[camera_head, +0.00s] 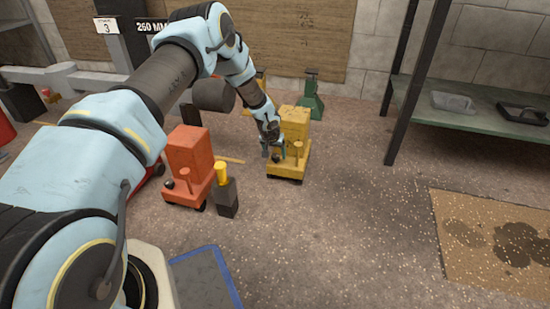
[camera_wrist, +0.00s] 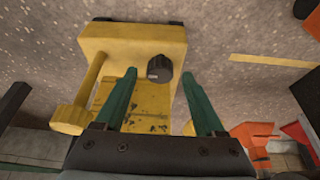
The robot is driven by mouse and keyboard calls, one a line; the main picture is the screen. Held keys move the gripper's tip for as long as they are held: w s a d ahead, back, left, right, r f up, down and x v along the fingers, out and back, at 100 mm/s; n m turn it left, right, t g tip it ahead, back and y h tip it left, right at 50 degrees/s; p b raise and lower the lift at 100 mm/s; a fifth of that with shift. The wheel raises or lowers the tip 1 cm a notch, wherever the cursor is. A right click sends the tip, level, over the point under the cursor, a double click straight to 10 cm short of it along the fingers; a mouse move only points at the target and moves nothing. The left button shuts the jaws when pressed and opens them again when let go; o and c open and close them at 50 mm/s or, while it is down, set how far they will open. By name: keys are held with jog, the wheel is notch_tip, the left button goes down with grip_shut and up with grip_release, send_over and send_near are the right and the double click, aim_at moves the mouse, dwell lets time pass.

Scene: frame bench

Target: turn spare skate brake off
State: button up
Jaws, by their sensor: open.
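A yellow skate (camera_head: 290,167) stands on the floor at the middle of the head view, with a tall block at its back. In the wrist view its yellow body (camera_wrist: 135,42) carries a dark round knob (camera_wrist: 158,68) with a pale mark, and a yellow post with a round end (camera_wrist: 75,117) to the left. My gripper (camera_head: 273,153) is at this skate, fingers pointing at its knob side. In the wrist view my gripper (camera_wrist: 159,77) is open, and the knob shows between the two green fingertips. Contact cannot be told. No label shows which skate is the spare.
An orange skate (camera_head: 188,165) stands to the left, beside a dark block with a yellow top (camera_head: 226,190). A green stand (camera_head: 310,98) is behind. A shelf (camera_head: 470,115) with trays is at the right; a stained mat (camera_head: 490,240) lies front right. The floor between is clear.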

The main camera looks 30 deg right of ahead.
jog(key=shift+w+d+f, duration=0.1)
jog(key=shift+f, duration=0.25)
jog(key=shift+c, duration=0.4)
grip_shut()
